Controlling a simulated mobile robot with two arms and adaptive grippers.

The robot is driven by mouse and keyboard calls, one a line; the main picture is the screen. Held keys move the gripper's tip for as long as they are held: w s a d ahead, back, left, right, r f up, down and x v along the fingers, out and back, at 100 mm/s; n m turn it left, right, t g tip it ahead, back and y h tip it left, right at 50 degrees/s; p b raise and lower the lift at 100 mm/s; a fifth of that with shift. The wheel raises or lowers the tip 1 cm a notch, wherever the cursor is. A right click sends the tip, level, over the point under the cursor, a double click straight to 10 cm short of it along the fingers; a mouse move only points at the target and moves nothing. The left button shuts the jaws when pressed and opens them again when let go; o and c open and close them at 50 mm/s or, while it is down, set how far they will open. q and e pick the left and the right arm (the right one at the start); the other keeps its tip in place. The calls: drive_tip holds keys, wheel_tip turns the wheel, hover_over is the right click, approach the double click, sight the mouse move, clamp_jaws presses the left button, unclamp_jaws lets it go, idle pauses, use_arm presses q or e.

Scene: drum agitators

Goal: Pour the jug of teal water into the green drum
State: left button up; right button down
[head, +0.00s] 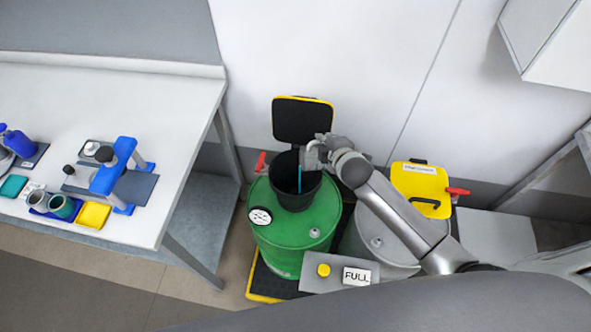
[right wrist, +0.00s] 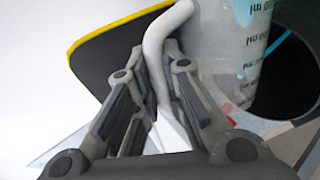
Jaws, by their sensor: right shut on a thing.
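My right gripper (head: 318,155) is over the funnel's right rim. In the right wrist view its fingers (right wrist: 155,105) are shut on the white handle of the clear jug (right wrist: 222,50). The jug's markings look upside down, so it is strongly tipped. A thin teal streak (head: 300,178) shows over the funnel's dark inside. How much water the jug holds cannot be told. My left gripper is out of view.
A grey drum (head: 385,243) with a yellow lid (head: 421,188) stands to the right, partly under my right arm. A sign reading FULL (head: 357,276) and a yellow button (head: 323,270) sit in front. A white bench (head: 150,85) with lab items is at left.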

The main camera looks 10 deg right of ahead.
drive_tip(key=shift+a+r, duration=0.2)
